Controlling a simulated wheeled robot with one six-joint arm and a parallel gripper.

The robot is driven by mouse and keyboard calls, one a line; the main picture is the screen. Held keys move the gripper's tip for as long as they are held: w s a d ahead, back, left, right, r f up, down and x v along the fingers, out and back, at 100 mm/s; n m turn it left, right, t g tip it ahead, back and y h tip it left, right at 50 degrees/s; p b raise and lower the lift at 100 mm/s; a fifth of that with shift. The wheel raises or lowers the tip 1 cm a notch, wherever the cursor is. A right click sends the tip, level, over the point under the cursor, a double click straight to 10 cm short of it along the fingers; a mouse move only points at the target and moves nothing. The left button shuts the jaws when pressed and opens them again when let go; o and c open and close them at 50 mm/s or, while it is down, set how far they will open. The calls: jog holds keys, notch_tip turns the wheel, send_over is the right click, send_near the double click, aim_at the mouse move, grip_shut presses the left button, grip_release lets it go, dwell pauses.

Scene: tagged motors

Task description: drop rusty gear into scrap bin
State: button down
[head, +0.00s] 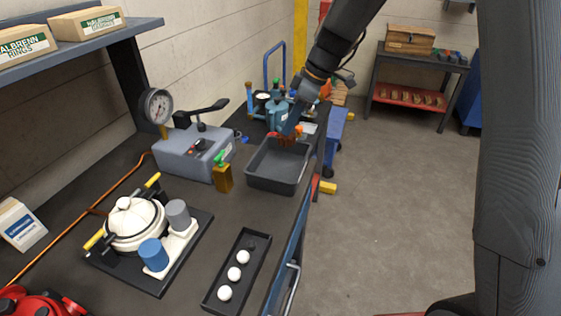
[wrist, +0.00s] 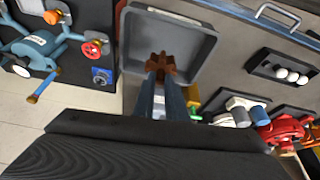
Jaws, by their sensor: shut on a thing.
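My gripper (head: 288,131) is shut on the rusty gear (wrist: 160,67), a reddish-brown toothed piece at the fingertips in the wrist view. In the head view the gear shows only as a small orange-brown patch (head: 285,141) at the far end of the bin. The dark grey open bin (head: 272,184) stands on the bench near its right edge. In the wrist view the bin (wrist: 198,48) lies behind the gear, and its visible floor looks empty. The gear appears over the bin; its exact height above the floor cannot be told.
A blue-grey valve assembly (head: 277,113) stands just beyond the bin. A grey tester with a gauge (head: 190,150) and a yellow bottle with a green top (head: 223,177) stand to its left. A black tray with white balls (head: 252,246) lies nearer.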

aim_at(292, 136)
jog(key=shift+f+b, duration=1)
jog(key=shift+f, duration=1.9)
jog(key=c, duration=1.7)
grip_release()
jog(key=shift+s, duration=0.1)
jog(key=shift+b+v, duration=1.25)
jog(key=shift+v, duration=2.65)
jog(key=s+d+f+m+h, duration=0.1)
jog(key=s+d+f+m, duration=0.2)
jog(key=s, duration=0.4)
jog(key=s+d+f+m+h, duration=0.2)
jog(key=s+d+f+m, duration=0.1)
jog(key=s+d+m, duration=0.2)
jog(key=s+d+f+m+h, duration=0.1)
jog(key=s+d+f+m, duration=0.3)
jog(key=s+m, duration=0.3)
jog(key=shift+s+d, duration=0.3)
jog(key=shift+s, duration=0.4)
jog(key=shift+s+d, duration=0.3)
jog(key=shift+s, duration=0.35)
